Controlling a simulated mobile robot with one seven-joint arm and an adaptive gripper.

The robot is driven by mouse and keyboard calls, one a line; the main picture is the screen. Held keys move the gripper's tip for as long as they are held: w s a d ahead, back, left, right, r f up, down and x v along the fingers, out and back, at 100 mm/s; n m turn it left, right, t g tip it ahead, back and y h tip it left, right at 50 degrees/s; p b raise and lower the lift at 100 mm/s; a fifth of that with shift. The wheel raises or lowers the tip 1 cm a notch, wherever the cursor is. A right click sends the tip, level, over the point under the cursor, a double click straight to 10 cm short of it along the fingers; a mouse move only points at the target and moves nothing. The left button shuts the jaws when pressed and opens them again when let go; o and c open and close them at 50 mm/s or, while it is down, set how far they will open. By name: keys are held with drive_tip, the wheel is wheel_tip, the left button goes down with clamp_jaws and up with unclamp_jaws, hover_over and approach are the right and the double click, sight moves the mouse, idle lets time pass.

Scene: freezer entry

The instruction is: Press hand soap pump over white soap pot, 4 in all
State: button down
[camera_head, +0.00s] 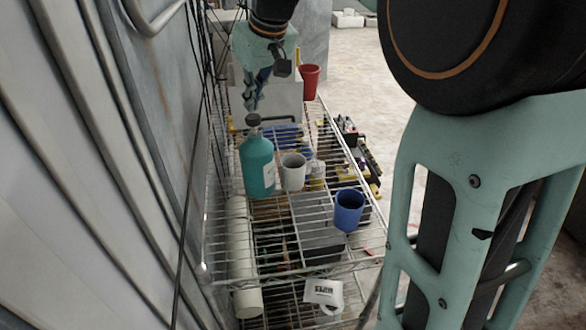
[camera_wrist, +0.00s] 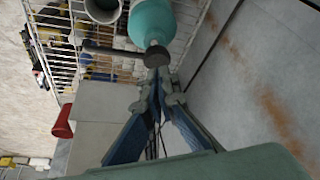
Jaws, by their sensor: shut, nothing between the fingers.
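The hand soap bottle (camera_head: 257,165) is teal with a dark pump head (camera_head: 253,120) and stands upright on the wire rack. The white soap pot (camera_head: 293,172) stands right beside it, open at the top. In the wrist view the pump's dark nozzle (camera_wrist: 105,49) points left, towards the pot (camera_wrist: 103,10). My gripper (camera_head: 252,105) is shut and empty, with its blue fingers beyond the bottle in the head view. In the wrist view its fingertips (camera_wrist: 160,82) are close by the pump head (camera_wrist: 156,56); I cannot tell whether they touch.
A blue cup (camera_head: 349,210) stands near the right side of the wire rack (camera_head: 220,225). A red cup (camera_head: 310,80) is farther back, and a white mug (camera_head: 323,293) is lower at the front. A metal panel wall (camera_head: 110,170) closes in the left side.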

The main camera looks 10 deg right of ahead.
sight(253, 117)
idle(0.4)
drive_tip(key=shift+s+f+b, duration=0.1)
drive_tip(key=shift+f+b, duration=1.2)
drive_tip(key=shift+f, duration=0.45)
drive_tip(key=shift+r, duration=0.15)
drive_tip(key=shift+r+p, duration=1.5)
drive_tip(key=shift+r, duration=0.1)
wheel_tip(253, 117, up, 6)
drive_tip(key=p, duration=0.5)
